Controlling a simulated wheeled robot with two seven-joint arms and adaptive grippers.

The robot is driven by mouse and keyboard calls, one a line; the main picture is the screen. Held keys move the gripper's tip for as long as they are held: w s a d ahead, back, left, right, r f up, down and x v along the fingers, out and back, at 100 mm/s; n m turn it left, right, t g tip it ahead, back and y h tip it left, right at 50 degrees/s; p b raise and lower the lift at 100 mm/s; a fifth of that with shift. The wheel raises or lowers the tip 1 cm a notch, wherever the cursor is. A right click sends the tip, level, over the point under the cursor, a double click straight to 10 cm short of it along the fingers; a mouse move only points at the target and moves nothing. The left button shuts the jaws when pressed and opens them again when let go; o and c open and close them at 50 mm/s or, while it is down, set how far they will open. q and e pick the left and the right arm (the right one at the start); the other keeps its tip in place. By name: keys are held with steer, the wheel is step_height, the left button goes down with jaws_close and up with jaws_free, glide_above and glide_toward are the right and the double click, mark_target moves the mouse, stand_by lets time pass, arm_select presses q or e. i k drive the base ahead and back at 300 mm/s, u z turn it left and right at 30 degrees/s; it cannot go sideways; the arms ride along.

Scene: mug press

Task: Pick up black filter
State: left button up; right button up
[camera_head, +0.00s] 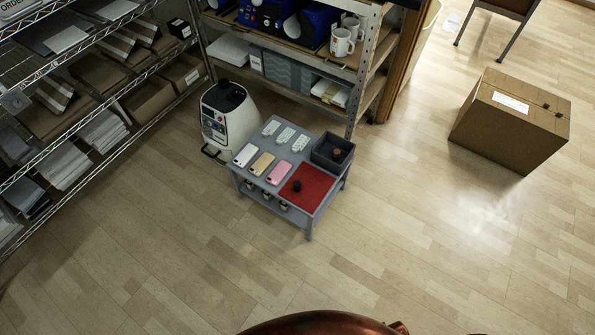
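A small black round object (297,186), which may be the black filter, sits on a red mat (312,196) at the front right of a low grey table (237,172). It is too small to make out its shape well. A dark grey open bin (320,157) stands at the table's back right corner with a small brownish object (337,153) in it. Neither of my grippers is in view. Nothing touches the black object except the mat.
Several phones, including a pink one (279,173), lie on the table left of the mat. A white machine (229,118) stands behind it. Metal shelves (357,82) fill the back and left. A cardboard box (511,120) is at right. Floor in front is clear.

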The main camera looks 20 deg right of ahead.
mark_target(296, 184)
steer(key=z, duration=2.35)
steer(key=i, duration=0.85)
steer(key=u, duration=3.55)
